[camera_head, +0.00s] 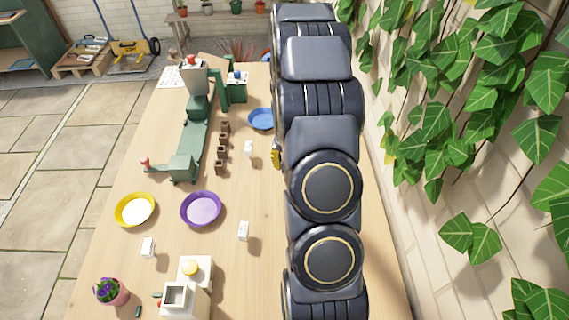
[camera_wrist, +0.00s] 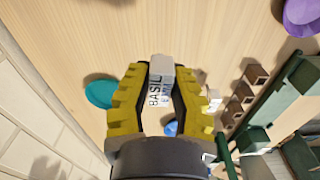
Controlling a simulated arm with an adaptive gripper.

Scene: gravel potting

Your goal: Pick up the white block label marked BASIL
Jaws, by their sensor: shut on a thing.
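The white block label marked BASIL (camera_wrist: 160,68) is between the yellow fingers of my gripper (camera_wrist: 160,80) in the wrist view. The fingers touch it from both sides, and its dark lettering faces the camera. I cannot tell whether its base touches the table. In the head view my arm hides the block, and only a small yellow part of my gripper (camera_head: 276,158) shows beside the arm.
Other white blocks stand on the table (camera_head: 185,285), one near the small brown pots (camera_head: 222,147). A teal dish (camera_wrist: 101,93) and a blue dish (camera_head: 261,119) lie near my gripper. Purple (camera_head: 201,208) and yellow (camera_head: 121,205) dishes are farther left. A leafy wall borders the right.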

